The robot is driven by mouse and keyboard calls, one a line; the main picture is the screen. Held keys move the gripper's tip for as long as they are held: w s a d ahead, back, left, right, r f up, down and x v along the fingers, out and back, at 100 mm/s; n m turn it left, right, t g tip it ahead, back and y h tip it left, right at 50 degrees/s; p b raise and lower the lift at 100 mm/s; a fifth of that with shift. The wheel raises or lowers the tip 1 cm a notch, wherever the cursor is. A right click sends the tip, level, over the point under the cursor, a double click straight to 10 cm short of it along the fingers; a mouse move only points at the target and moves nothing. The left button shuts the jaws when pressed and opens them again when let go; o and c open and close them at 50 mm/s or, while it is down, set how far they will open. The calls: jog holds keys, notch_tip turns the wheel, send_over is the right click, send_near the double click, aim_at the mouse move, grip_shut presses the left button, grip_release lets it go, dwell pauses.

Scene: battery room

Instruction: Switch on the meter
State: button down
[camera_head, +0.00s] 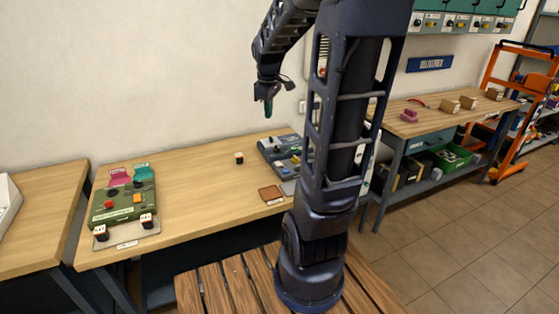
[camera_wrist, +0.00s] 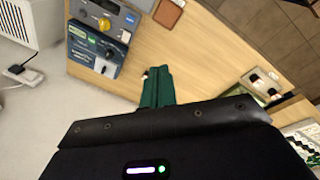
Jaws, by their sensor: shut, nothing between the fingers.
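A blue-grey device (camera_head: 277,148) with several knobs and switches stands on the wooden bench, partly hidden behind my arm. It also shows in the wrist view (camera_wrist: 97,46), with a yellow knob, a grey knob and a small display. I cannot tell from labels which one is the meter. My gripper (camera_head: 268,110) is shut and empty, raised above the bench near the wall. Its green fingers (camera_wrist: 157,78) are apart from the blue-grey device.
A small dark block (camera_head: 239,158) and a brown pad (camera_head: 271,194) lie on the bench (camera_head: 200,195). The wall (camera_head: 130,75) is close behind. A second bench (camera_head: 433,122) stands at the right.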

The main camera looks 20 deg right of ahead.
jog(key=w+d+f+n+g, duration=0.2)
jog(key=w+d+f+n, duration=0.4)
jog(key=w, duration=0.4)
jog(key=n+g, duration=0.1)
jog(key=n, duration=0.2)
send_over(280, 165)
jog(key=w, duration=0.2)
notch_tip(280, 165, down, 12)
jog(key=f, duration=0.4)
jog(key=s+f, duration=0.1)
jog(key=f, duration=0.8)
jog(key=shift+s+f, duration=0.25)
jog(key=shift+f, duration=0.1)
jog(key=shift+s+f, duration=0.1)
jog(key=shift+f, duration=0.1)
jog(key=shift+w+r, duration=0.3)
jog(key=shift+w, duration=0.45)
